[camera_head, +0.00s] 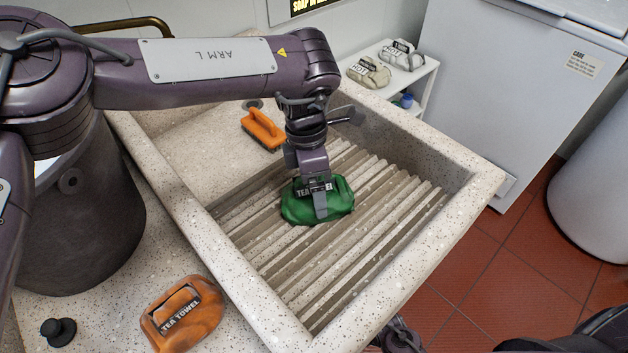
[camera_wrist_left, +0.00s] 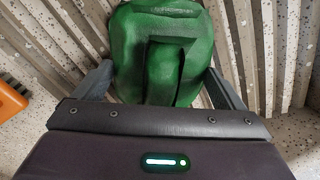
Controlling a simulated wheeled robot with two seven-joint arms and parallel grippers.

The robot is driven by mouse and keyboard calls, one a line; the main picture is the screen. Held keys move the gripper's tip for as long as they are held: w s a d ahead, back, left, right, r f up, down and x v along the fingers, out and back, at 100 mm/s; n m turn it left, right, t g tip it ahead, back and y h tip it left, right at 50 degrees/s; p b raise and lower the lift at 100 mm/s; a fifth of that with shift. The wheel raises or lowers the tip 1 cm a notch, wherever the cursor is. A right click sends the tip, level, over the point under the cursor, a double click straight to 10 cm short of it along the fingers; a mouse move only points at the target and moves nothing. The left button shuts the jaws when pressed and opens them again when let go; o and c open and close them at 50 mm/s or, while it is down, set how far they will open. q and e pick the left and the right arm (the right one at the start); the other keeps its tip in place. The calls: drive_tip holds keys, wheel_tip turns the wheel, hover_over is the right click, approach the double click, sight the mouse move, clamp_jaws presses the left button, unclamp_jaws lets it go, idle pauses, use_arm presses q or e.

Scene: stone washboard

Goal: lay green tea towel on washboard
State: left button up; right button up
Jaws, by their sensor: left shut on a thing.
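The green tea towel (camera_head: 335,204), a rounded bundle with a handle and a black label, is on or just above the middle of the ridged stone washboard (camera_head: 300,268). I cannot tell whether its underside touches the ridges. My left gripper (camera_head: 319,205) points down and is shut on its handle. In the left wrist view the green tea towel (camera_wrist_left: 160,60) sits between my left gripper's fingers (camera_wrist_left: 160,88), with ridges (camera_wrist_left: 249,45) behind it. A dark purple part at the bottom edge of the head view seems to be my right gripper (camera_head: 398,336); its fingers are unclear.
An orange-handled brush (camera_head: 263,129) lies in the sink behind the washboard. An orange tea towel (camera_head: 182,316) and a black knob (camera_head: 58,331) are on the left counter. The raised stone rim (camera_head: 410,268) surrounds the basin. A white shelf (camera_head: 422,75) holds two bundles labelled HOT.

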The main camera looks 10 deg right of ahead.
use_arm(q)
drive_tip(key=shift+f, duration=0.2)
use_arm(e)
drive_tip(key=shift+f, duration=0.1)
use_arm(q)
drive_tip(key=o, duration=0.8)
drive_tip(key=shift+o, duration=0.2)
drive_tip(key=shift+w+r, duration=0.15)
drive_tip(key=shift+r, duration=0.45)
drive_tip(key=r, duration=0.5)
drive_tip(key=shift+w+a+r+p, duration=0.2)
drive_tip(key=shift+w+r+p, duration=0.15)
drive_tip(key=shift+w, duration=0.05)
drive_tip(key=shift+w+r, duration=0.1)
drive_tip(key=shift+r, duration=0.4)
use_arm(e)
drive_tip(key=shift+s, duration=0.15)
